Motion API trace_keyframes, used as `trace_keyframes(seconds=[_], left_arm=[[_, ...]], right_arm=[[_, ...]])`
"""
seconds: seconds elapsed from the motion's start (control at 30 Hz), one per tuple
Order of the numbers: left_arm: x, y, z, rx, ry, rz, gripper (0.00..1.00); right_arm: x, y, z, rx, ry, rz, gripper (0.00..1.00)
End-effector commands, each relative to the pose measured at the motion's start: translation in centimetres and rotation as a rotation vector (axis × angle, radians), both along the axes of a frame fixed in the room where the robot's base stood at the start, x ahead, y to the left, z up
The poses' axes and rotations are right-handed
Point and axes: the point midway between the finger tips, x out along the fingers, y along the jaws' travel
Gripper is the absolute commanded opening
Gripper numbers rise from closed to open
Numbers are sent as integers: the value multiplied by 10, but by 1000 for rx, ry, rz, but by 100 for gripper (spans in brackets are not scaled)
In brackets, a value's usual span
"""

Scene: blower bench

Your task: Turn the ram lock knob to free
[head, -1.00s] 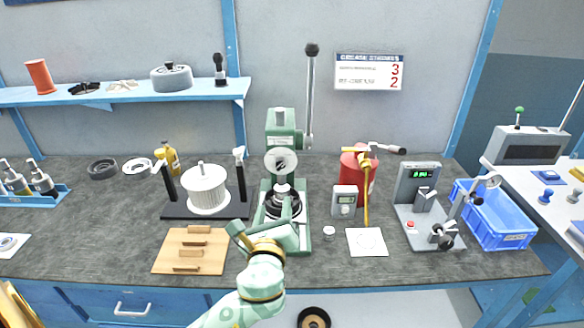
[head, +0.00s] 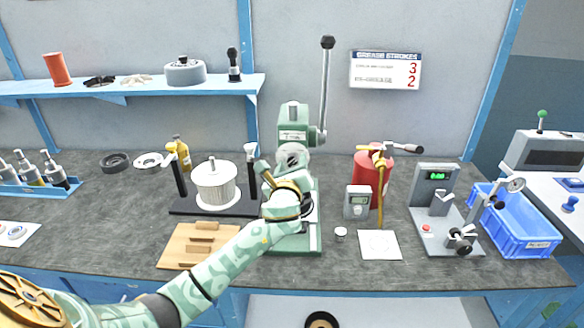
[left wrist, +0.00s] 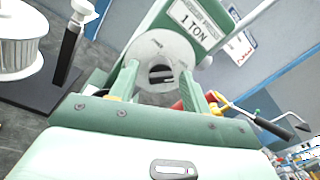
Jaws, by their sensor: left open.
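The green press (head: 293,130), marked 1 TON in the left wrist view (left wrist: 205,20), stands at the middle of the bench. On its front is a pale round disc with a dark slotted middle, which looks like the ram lock knob (left wrist: 160,62); in the head view the disc (head: 293,152) is partly hidden by my gripper. My left gripper (head: 284,168) is open in front of the press. In the left wrist view its fingers (left wrist: 160,80) stand on either side of the disc's lower part. I cannot tell whether they touch it. My right gripper is out of view.
The long press lever (head: 325,90) rises at the right of the press. A white pleated cylinder (head: 215,187) on a black stand is at the left. A red canister (head: 372,172) and a grey meter (head: 357,202) are at the right.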

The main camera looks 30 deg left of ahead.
Motion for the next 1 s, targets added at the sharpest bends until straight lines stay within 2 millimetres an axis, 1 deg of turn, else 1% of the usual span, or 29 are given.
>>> trace_keyframes(seconds=[0.17,0.27,0.3,0.33,0.67,0.87,1.0], left_arm=[[0,0,0,0,0,0,48],[0,0,0,0,0,0,23],[0,0,0,0,0,0,12],[0,0,0,0,0,0,5],[0,0,-1,-21,-11,1,5],[-1,0,-1,-101,-59,1,5],[0,0,-2,-194,-115,2,5]], right_arm=[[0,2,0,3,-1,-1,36],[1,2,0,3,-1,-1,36],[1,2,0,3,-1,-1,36],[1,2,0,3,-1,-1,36],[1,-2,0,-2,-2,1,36],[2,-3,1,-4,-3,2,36],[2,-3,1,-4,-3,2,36]])
